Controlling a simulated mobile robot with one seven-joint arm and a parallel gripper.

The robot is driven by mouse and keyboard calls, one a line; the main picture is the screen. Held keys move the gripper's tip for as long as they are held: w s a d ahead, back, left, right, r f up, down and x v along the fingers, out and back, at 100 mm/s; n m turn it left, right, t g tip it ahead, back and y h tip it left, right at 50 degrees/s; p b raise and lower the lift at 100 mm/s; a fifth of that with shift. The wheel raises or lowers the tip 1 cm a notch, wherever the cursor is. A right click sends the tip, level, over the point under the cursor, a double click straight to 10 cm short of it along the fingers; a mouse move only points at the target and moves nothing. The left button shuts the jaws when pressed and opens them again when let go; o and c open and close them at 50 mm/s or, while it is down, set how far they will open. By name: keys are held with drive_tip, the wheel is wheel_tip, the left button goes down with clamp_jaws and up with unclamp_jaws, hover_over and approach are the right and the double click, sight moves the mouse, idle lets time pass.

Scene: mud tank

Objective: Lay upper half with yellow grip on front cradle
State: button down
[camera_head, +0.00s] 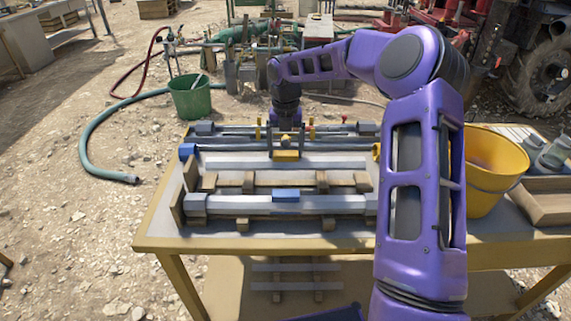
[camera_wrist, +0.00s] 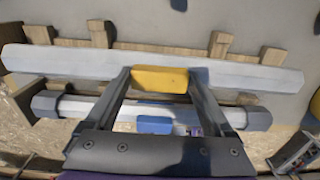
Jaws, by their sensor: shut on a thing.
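The upper half is a long light-grey bar (camera_head: 240,164) with a yellow grip (camera_head: 287,155) at its middle. My gripper (camera_head: 286,151) is shut on that yellow grip, with a finger at each end of it. In the wrist view the bar (camera_wrist: 70,60) spans nearly the full width, and the grip (camera_wrist: 160,79) sits between my fingers (camera_wrist: 160,84). The wooden front cradle (camera_head: 290,181) shows just below the bar in the head view; its blocks (camera_wrist: 220,43) stick out past the bar in the wrist view. I cannot tell whether bar and cradle touch.
A grey bar with dark end caps and a blue grip (camera_head: 286,195) lies along the table front. Darker pipes (camera_head: 230,147) with small valves run behind the held bar. A yellow bucket (camera_head: 490,170) and a wooden tray (camera_head: 545,200) stand at the right.

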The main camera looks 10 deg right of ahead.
sight(286, 162)
drive_tip(key=shift+f, duration=2.25)
drive_tip(key=shift+f, duration=0.1)
drive_tip(key=shift+f, duration=0.4)
unclamp_jaws()
wheel_tip(286, 162, up, 13)
drive_tip(key=shift+p, duration=0.45)
drive_tip(key=shift+w, duration=0.1)
